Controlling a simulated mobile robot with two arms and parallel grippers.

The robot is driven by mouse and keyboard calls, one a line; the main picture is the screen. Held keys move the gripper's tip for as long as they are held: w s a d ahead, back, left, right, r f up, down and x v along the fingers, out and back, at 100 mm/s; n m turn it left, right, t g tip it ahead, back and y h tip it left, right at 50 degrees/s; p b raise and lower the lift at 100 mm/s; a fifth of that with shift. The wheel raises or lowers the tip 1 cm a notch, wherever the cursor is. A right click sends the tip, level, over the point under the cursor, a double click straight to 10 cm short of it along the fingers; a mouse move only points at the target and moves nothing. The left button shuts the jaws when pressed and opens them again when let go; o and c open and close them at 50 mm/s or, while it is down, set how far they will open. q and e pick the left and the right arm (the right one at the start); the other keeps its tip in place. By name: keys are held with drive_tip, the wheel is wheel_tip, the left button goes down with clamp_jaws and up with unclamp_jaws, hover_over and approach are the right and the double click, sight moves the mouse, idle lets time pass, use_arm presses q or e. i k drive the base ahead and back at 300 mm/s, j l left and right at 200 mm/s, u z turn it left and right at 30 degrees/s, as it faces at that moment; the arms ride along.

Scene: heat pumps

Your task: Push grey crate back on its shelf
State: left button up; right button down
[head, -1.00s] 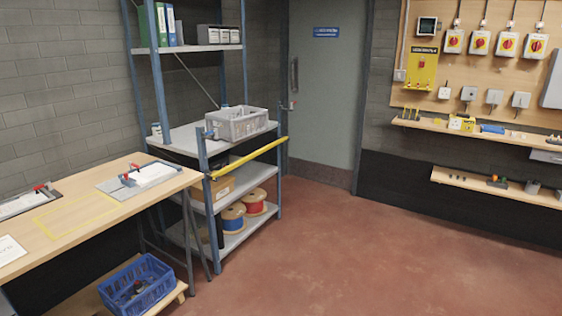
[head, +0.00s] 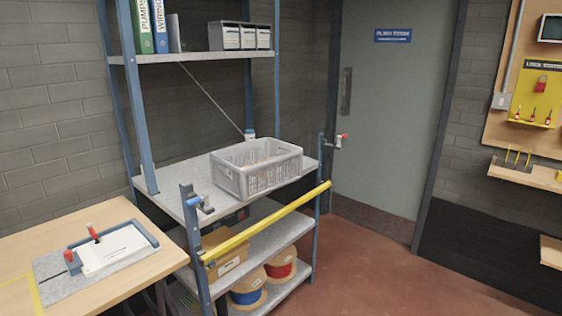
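The grey crate (head: 257,167) is an open-topped plastic crate with slotted sides. It sits upright on the middle grey shelf (head: 176,193) of the blue-post rack, close to the shelf's front edge and towards its right end. The shelf behind and to the left of it shows bare surface. Something lies inside the crate, too unclear to name. A yellow bar (head: 265,222) runs across the rack's front, below and in front of the crate. Neither of my grippers is in view.
A wooden bench (head: 30,245) with a clamped document board (head: 97,250) stands left of the rack. A small white-and-blue jar (head: 249,135) is behind the crate. Cable reels (head: 281,268) and a cardboard box (head: 225,252) fill lower shelves. Red floor (head: 385,270) is clear at the right.

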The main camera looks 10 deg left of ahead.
sight(238, 185)
drive_tip(key=i+l+u, duration=0.1)
drive_tip(key=i+u, duration=0.25)
drive_tip(key=i+l+u, duration=0.2)
drive_tip(key=i+u, duration=0.15)
drive_tip(key=i, duration=0.15)
drive_tip(key=i+l+u, duration=0.35)
drive_tip(key=j, duration=0.05)
